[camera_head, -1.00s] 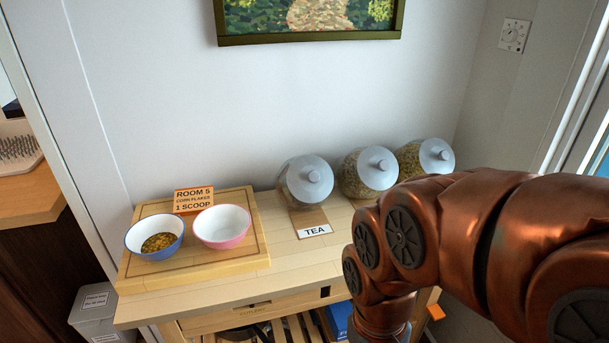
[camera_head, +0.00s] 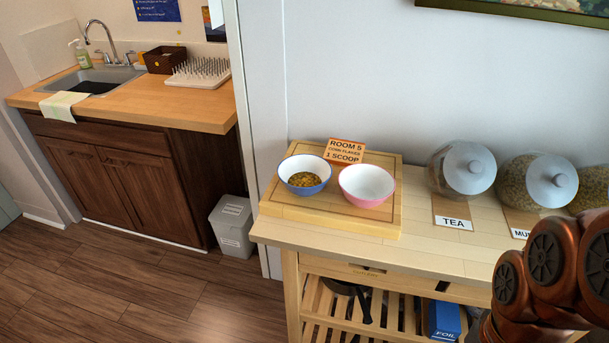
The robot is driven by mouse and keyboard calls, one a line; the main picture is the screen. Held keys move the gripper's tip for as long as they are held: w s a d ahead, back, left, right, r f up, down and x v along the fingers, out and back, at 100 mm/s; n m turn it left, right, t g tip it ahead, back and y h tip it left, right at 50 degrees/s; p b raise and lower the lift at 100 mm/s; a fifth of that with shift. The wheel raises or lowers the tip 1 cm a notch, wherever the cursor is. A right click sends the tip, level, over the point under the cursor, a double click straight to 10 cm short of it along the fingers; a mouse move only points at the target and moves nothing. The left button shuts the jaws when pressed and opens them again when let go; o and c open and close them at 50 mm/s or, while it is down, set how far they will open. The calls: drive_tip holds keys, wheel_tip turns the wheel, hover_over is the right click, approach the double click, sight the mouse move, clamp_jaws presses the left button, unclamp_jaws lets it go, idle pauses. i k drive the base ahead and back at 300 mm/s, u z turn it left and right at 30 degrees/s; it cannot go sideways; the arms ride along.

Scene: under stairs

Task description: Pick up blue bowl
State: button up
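The blue bowl (camera_head: 304,188) stands upright on the left part of a wooden board (camera_head: 372,222) and holds yellow-brown flakes. A pink bowl (camera_head: 367,198), white inside and empty, stands just to its right on the same board. An orange card reading "ROOM 5 CORN FLAKES 1 SCOOP" (camera_head: 345,151) stands behind the two bowls. My copper-coloured arm shows at the lower right, well to the right of the bowls. My gripper is out of the picture.
The board lies on a wooden cart (camera_head: 440,258) against the wall. Lidded jars (camera_head: 463,168) stand on its right side, with a "TEA" label (camera_head: 454,222) in front. A grey bin (camera_head: 232,225) stands left of the cart. The wooden floor (camera_head: 120,292) is clear at the left.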

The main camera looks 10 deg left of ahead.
sight(303, 174)
drive_tip(key=z, duration=2.2)
drive_tip(key=k, duration=1.3)
drive_tip(key=u, duration=3.4)
